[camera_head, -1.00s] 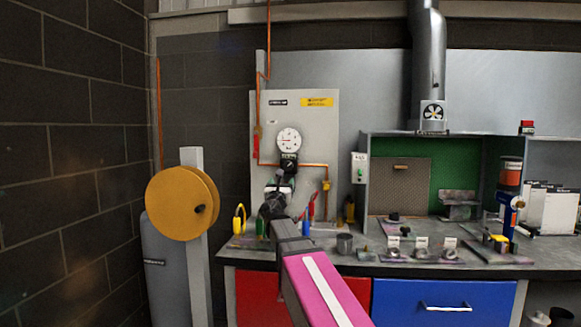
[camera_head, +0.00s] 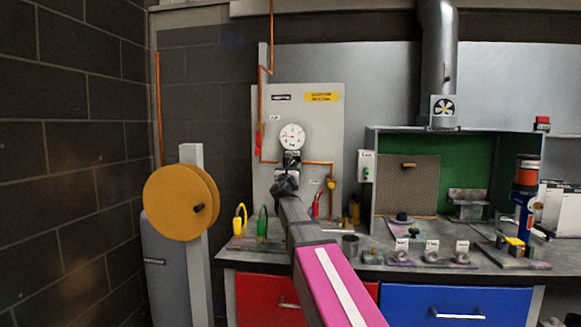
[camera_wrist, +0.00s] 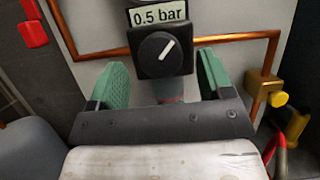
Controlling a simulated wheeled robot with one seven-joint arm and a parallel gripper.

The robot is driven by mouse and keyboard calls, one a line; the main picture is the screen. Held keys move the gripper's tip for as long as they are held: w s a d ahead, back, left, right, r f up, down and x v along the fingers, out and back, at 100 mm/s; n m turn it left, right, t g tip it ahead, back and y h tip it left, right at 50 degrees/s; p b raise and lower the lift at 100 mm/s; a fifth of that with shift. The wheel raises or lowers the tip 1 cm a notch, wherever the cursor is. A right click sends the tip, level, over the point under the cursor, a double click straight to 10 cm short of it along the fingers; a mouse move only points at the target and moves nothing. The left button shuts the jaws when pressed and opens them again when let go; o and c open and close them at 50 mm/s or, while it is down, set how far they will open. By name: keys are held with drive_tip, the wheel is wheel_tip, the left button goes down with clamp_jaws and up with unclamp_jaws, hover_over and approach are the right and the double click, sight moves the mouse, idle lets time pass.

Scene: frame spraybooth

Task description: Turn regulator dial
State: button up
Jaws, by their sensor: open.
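The regulator dial (camera_wrist: 161,55) is a round black knob with a white pointer line that points up and to the right. A label above it (camera_wrist: 159,15) reads 0.5 bar. In the wrist view my gripper (camera_wrist: 165,80) is open, with one green finger pad on each side of the dial, apart from it. In the head view my gripper (camera_head: 287,180) is just below the regulator (camera_head: 291,160), on the grey wall panel. A round white gauge (camera_head: 292,137) with a red mark sits above the regulator.
A copper pipe (camera_wrist: 240,40) runs along the panel beside the dial, down to a brass valve (camera_wrist: 268,92) at the right. A red valve handle (camera_wrist: 33,34) is at the upper left. The bench (camera_head: 350,262) below holds several hoses and small parts.

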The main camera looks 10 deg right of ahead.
sight(291, 163)
drive_tip(key=x, duration=0.2)
drive_tip(key=shift+w+d+r, duration=0.1)
drive_tip(key=shift+w+r, duration=0.05)
drive_tip(key=shift+w, duration=0.05)
drive_tip(key=c, duration=0.9)
drive_tip(key=shift+c, duration=0.2)
